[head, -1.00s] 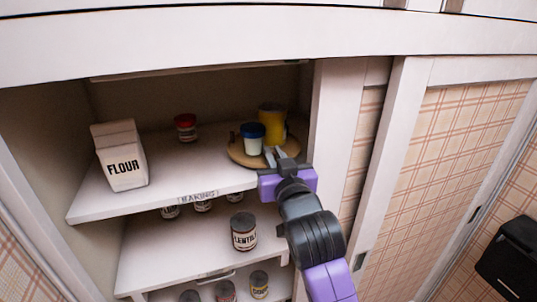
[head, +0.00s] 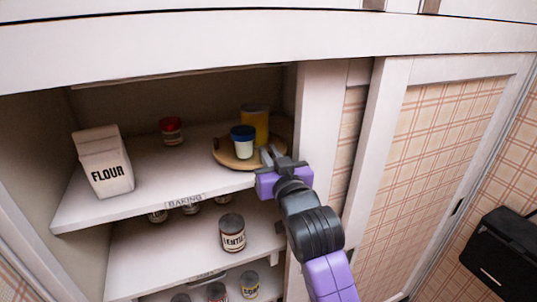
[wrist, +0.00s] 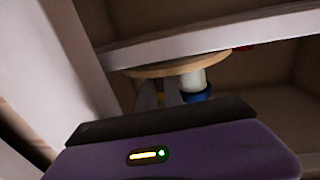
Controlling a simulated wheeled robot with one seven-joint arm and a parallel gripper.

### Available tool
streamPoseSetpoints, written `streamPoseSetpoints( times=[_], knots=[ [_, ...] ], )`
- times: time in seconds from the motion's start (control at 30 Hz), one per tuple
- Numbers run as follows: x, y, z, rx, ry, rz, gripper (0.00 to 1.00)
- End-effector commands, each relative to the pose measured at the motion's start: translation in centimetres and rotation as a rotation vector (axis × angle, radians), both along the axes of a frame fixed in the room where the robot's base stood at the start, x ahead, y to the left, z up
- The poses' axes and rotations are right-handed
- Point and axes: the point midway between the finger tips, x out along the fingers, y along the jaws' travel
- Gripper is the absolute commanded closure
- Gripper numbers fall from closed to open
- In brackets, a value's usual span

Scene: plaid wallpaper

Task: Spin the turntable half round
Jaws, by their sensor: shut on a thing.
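The turntable (head: 222,156) is a round tan wooden disc on the upper shelf, near its right end. It carries a white jar with a blue lid (head: 243,146) and a tall yellow container (head: 256,122) behind it. My purple and black gripper (head: 268,155) is at the turntable's front right rim, shut on it; the exact contact is partly hidden. In the wrist view the turntable (wrist: 150,70) shows upside down, with the white jar (wrist: 193,80) beside the fingers (wrist: 158,94).
A flour carton (head: 103,165) and a red-lidded jar (head: 171,131) stand to the left on the same shelf (head: 150,185). A lentils can (head: 232,233) and other jars are on lower shelves. The cabinet's upright post (head: 318,120) is close right of my gripper.

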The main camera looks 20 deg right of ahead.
Motion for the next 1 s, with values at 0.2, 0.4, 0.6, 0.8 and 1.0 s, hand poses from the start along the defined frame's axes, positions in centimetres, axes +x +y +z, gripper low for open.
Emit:
streamPoseSetpoints(
  times=[0.2,0.4,0.6,0.8,1.0],
  knots=[
    [0.0,-0.2,0.0,-0.001,0.001,-0.003,1.0],
    [0.0,-0.2,0.0,-0.001,0.001,-0.003,0.73],
    [0.0,-0.1,0.0,0.0,0.0,-0.001,0.67],
    [-0.3,0.0,0.0,0.0,0.0,0.0,0.67],
    [-2.8,0.2,-0.2,0.0,-0.001,0.0,0.67]
  ],
)
